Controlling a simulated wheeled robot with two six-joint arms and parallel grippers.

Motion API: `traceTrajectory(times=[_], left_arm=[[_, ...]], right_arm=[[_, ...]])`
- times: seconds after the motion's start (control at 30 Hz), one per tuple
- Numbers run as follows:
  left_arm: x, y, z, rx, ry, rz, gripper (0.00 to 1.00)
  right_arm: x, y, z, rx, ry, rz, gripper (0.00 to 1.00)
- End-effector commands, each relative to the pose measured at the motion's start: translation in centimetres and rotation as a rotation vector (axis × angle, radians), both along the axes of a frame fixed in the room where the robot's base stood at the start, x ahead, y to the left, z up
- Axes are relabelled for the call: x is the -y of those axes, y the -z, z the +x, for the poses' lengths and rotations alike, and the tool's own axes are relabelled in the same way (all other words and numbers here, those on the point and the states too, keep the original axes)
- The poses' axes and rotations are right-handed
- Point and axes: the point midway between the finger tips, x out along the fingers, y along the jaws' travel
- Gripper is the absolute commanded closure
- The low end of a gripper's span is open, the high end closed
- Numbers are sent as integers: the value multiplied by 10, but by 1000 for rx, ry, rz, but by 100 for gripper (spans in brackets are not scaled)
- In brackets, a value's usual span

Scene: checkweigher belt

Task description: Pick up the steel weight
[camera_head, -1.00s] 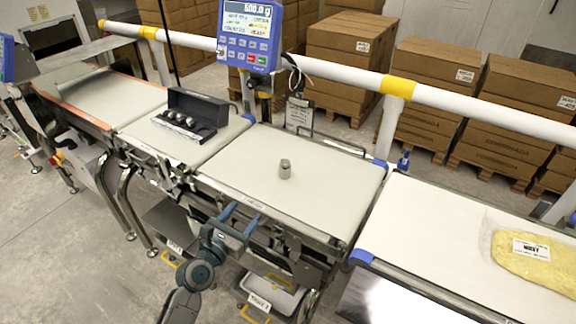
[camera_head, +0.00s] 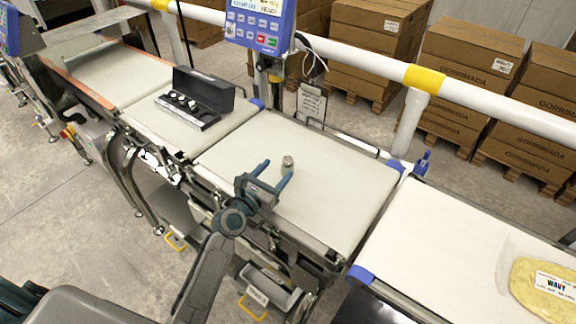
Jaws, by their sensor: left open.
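The steel weight (camera_head: 287,162) is a small grey metal cylinder standing upright on the pale middle belt section (camera_head: 330,205). My left gripper (camera_head: 276,173) reaches in over the near left part of this belt. Its two blue fingers are spread apart and point up the picture toward the weight. The weight is just beyond the fingertips, close to the right one, and nothing is between the fingers. I cannot tell how high the fingers are above the belt. My right gripper is not in view.
An open black case (camera_head: 195,100) with several small weights stands on the belt section to the left. A blue display unit (camera_head: 262,22) and a white rail (camera_head: 370,72) run behind. A bagged yellow product (camera_head: 540,290) lies on the right belt. The middle belt is otherwise clear.

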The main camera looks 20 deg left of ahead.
Motion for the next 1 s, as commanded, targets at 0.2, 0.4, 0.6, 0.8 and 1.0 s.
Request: traceTrajectory(times=[0.2, 0.4, 0.6, 0.8, 1.0], left_arm=[[9, 2, 18, -1, 0, -3, 42], [19, 5, 46, 0, 0, 1, 42], [22, 6, 54, -1, 0, 1, 42], [22, 6, 53, -1, 0, 1, 54], [21, 6, 53, -1, 0, 1, 93]], right_arm=[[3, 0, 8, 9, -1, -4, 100], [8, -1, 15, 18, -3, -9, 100], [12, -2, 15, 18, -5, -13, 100], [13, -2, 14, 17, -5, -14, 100], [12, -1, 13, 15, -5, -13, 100]])
